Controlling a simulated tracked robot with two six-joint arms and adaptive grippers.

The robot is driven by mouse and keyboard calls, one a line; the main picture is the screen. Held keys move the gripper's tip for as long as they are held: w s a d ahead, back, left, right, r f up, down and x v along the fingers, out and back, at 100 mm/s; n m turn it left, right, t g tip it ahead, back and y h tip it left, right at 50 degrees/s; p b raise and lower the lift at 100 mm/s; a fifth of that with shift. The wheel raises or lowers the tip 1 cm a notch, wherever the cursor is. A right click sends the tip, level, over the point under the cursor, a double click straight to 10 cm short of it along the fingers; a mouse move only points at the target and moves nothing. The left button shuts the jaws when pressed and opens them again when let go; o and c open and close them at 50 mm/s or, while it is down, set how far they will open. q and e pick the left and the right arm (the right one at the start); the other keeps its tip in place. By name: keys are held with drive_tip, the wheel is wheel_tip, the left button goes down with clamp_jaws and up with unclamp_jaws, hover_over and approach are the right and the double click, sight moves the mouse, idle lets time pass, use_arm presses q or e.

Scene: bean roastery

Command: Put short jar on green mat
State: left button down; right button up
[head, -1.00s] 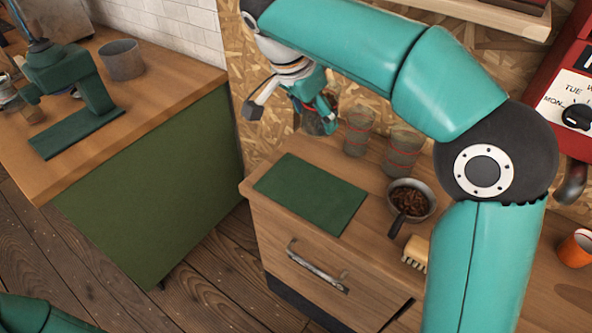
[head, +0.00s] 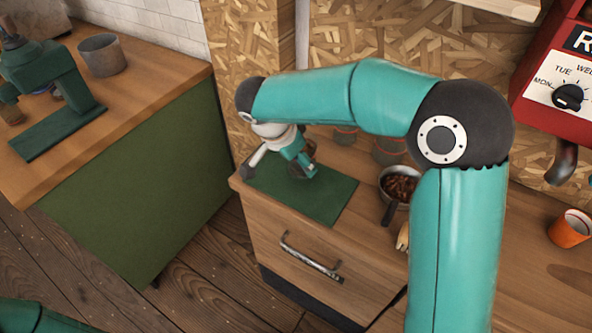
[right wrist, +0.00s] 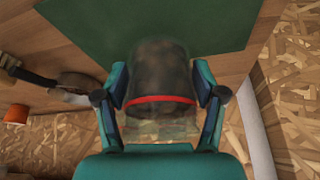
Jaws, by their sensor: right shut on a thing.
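The green mat (head: 330,203) lies on the wooden counter, at its left end. My right gripper (head: 304,168) is low over the back-left part of the mat. In the right wrist view, the right gripper (right wrist: 163,98) is shut on a dark, see-through jar (right wrist: 160,75) with a red band. The jar's far end overlaps the mat (right wrist: 225,25) in that view. In the head view the gripper mostly hides the jar, and I cannot tell whether it touches the mat. My left gripper is out of view.
A pan of beans (head: 402,187) and a brush (head: 402,237) are right of the mat. The mat's front half is clear.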

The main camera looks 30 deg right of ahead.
sight(298, 171)
drive_tip(key=shift+s+f, duration=0.15)
drive_tip(key=shift+f, duration=1.7)
drive_tip(key=shift+f, duration=0.15)
drive_tip(key=o, duration=1.8)
drive_tip(key=shift+c, duration=0.2)
drive_tip(key=shift+r, duration=0.25)
drive_tip(key=v, duration=1.2)
drive_tip(key=shift+f, duration=0.1)
